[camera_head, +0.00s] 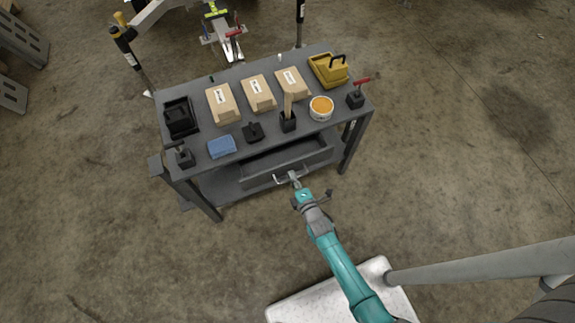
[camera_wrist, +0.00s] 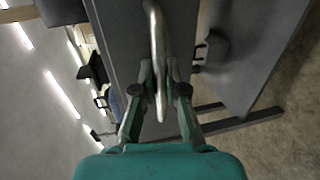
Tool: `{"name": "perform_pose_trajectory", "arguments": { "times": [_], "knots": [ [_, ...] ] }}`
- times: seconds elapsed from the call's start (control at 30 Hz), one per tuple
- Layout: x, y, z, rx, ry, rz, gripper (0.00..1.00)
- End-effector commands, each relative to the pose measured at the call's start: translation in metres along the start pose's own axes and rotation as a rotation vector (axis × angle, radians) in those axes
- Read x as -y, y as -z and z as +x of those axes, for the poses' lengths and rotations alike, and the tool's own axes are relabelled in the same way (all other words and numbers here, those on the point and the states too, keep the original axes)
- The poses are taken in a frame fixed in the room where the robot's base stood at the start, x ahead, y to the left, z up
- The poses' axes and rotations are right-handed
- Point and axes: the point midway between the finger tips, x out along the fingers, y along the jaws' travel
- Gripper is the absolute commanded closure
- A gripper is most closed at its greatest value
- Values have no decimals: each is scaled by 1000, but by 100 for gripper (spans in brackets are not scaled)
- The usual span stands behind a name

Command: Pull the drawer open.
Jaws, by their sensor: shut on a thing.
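The drawer (camera_head: 259,180) is a dark grey drawer under the top of a grey workbench (camera_head: 191,144). It stands partly out, and its open inside shows below the bench's front edge. Its pale metal handle (camera_head: 281,181) is on the front face. My gripper (camera_head: 296,180) is at the handle, at the end of my teal arm. In the wrist view the two fingers of my gripper (camera_wrist: 160,90) are closed around the curved handle (camera_wrist: 157,45), with the drawer front (camera_wrist: 128,30) right behind it.
On the bench top are several cardboard boxes (camera_head: 258,93), a blue box (camera_head: 222,146), a black bin (camera_head: 180,117), a yellow case (camera_head: 327,71) and an orange-filled tub (camera_head: 321,108). A lower shelf (camera_head: 222,187) lies beneath. The concrete floor left of my arm is clear.

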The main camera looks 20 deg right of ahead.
Motion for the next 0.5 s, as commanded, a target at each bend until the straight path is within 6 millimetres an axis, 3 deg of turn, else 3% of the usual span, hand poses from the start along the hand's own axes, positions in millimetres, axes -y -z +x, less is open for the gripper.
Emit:
{"name": "perform_pose_trajectory", "arguments": {
  "times": [0.03, 0.2, 0.5],
  "knots": [
    [5, 0, -16, 0, 5, 0, 100],
    [14, 0, -60, 0, 5, 0, 100],
    [26, 0, -116, 0, 4, 0, 100]
  ]
}}
